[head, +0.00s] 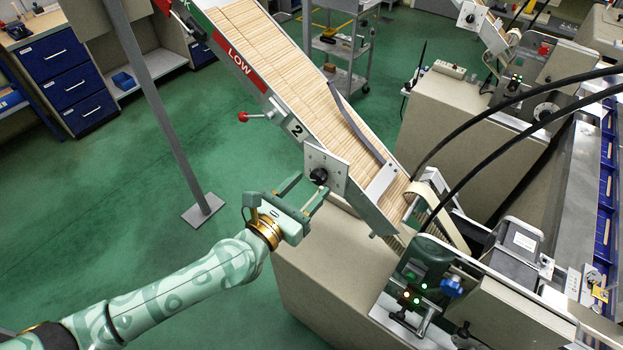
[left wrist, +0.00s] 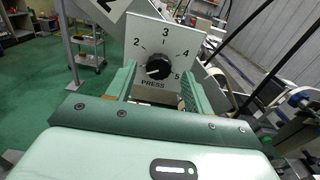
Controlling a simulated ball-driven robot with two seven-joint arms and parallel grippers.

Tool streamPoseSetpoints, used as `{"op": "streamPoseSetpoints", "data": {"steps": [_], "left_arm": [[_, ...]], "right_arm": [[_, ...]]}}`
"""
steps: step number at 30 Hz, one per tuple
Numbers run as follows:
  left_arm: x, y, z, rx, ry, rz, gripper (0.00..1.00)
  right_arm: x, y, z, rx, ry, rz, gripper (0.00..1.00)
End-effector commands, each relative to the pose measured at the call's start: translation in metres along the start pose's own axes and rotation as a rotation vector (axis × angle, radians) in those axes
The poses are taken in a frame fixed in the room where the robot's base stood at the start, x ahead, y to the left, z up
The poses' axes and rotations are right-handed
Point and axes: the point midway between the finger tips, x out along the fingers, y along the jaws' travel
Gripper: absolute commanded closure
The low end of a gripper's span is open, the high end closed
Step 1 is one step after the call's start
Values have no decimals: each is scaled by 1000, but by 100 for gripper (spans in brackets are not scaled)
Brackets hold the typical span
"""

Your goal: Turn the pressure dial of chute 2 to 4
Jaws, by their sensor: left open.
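The pressure dial is a black knob (head: 319,175) on a pale plate on the side of the chute marked 2 (head: 296,130). In the left wrist view the knob (left wrist: 158,70) sits above the word PRESS, with 2, 3, 4 and 5 around it. A light mark shows on its lower left side; the number it points at cannot be read. My left gripper (head: 304,192) is open, just short of the plate. In the left wrist view its fingers (left wrist: 157,78) stand left and right of the knob, apparently not touching it. My right gripper is out of view.
The sloping chute (head: 285,75) is full of wooden sticks and carries a red-knobbed lever (head: 244,117). A beige machine cabinet (head: 315,260) stands below the dial. A grey post (head: 160,110) rises at left. Green floor is open to the left.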

Motion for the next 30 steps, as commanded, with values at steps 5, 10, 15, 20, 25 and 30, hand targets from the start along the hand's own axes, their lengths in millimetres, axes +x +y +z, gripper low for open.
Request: {"op": "streamPoseSetpoints", "data": {"steps": [5, 10, 15, 20, 25, 30], "left_arm": [[18, 0, -1, 0, 1, 0, 48], [21, 0, 0, 0, 0, 0, 48], [21, 0, -1, 0, 0, 0, 53], [20, 0, -1, 0, 1, 1, 92], [20, 0, 0, 4, 1, 1, 92], [20, 0, 0, 37, 1, 1, 92]], "right_arm": [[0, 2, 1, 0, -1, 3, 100], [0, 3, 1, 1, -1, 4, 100], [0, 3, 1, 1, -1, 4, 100], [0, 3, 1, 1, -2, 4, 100], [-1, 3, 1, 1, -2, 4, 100], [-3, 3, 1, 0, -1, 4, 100]]}}
